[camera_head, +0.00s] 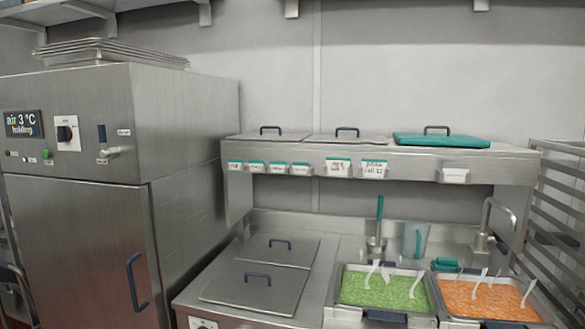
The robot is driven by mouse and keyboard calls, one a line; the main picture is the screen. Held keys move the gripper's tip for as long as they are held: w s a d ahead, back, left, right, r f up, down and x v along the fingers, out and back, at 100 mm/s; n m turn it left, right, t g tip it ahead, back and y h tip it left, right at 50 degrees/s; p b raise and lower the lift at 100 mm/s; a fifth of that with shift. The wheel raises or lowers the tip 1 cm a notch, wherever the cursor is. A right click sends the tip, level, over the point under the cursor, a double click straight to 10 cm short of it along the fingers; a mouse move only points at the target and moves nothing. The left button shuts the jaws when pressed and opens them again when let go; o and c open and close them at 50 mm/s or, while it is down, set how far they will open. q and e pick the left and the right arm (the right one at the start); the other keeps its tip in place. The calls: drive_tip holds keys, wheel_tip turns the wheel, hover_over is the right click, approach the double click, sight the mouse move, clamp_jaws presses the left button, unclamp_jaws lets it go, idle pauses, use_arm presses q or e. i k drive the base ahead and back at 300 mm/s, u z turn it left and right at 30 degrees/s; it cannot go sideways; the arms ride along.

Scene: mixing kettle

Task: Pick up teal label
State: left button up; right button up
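Several white labels with teal top bands hang along the front edge of the steel shelf (420,165). The small ones include a far-left label (235,165) and one further along (301,169). Two larger ones, a label (338,168) and its right-hand neighbour (374,169), carry dark writing too small to read surely. A plain white piece (454,176) sits further right on the same edge. Which label is the task's teal label I cannot tell. Neither of my grippers is in view.
A teal lid (441,140) and two steel lids lie on the shelf. Below are a green-filled pan (383,290), an orange-filled pan (488,299), a clear jug (415,242) and a tap (491,220). A steel cabinet (75,235) stands left, a rack (562,200) right.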

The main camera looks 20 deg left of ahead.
sight(255, 166)
drive_tip(key=u, duration=0.75)
drive_tip(key=i, duration=0.15)
drive_tip(key=z, duration=2)
drive_tip(key=k, duration=0.55)
drive_tip(key=u, duration=0.8)
drive_tip(key=k, duration=0.75)
drive_tip(key=u, duration=0.95)
drive_tip(key=i, duration=1.4)
drive_tip(key=z, duration=0.6)
